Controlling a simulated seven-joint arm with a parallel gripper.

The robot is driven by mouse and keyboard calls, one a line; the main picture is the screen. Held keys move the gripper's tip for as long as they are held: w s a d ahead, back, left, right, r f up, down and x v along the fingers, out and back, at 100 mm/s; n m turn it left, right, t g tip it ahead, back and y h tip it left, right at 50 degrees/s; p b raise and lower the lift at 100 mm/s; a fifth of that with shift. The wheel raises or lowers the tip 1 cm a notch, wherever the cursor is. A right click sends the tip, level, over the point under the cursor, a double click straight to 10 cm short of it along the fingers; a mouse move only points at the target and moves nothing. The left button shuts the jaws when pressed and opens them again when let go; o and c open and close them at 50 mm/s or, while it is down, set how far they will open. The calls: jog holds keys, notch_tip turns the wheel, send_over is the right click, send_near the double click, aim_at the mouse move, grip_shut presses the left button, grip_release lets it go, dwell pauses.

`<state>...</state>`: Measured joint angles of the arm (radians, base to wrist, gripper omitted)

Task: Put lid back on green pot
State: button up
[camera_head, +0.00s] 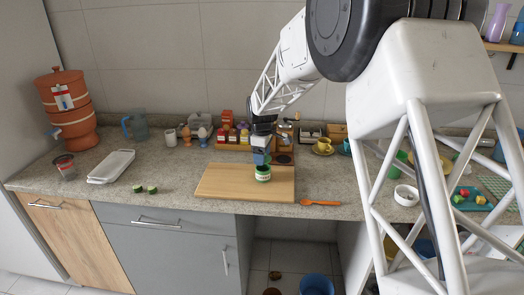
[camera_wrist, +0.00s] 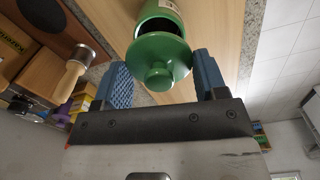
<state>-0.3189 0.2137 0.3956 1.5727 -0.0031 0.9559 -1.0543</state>
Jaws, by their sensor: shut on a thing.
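The green pot (camera_head: 263,175), a small green jar with a white label, stands on the wooden cutting board (camera_head: 225,183). My gripper (camera_head: 262,158) is right above it with its fingers pointing down. In the wrist view the green lid (camera_wrist: 158,62), with a round knob, sits between the two blue fingers of my gripper (camera_wrist: 161,78), which is shut on it. The lid is at the mouth of the pot (camera_wrist: 163,8), with a dark gap showing along its edge, so it looks not flush. The lid is mostly hidden in the head view.
An orange spoon (camera_head: 320,203) lies right of the board. Spice boxes (camera_head: 232,135) and egg cups stand behind it. Two small green pieces (camera_head: 145,189) and a white tray (camera_head: 111,167) lie to the left. A white bowl (camera_head: 406,195) stands to the right.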

jog(key=shift+f, duration=1.35)
jog(key=shift+f, duration=0.2)
dwell(1.4)
jog(key=o, duration=1)
jog(key=shift+o, duration=0.4)
jog(key=shift+r, duration=0.2)
jog(key=shift+r, duration=3.3)
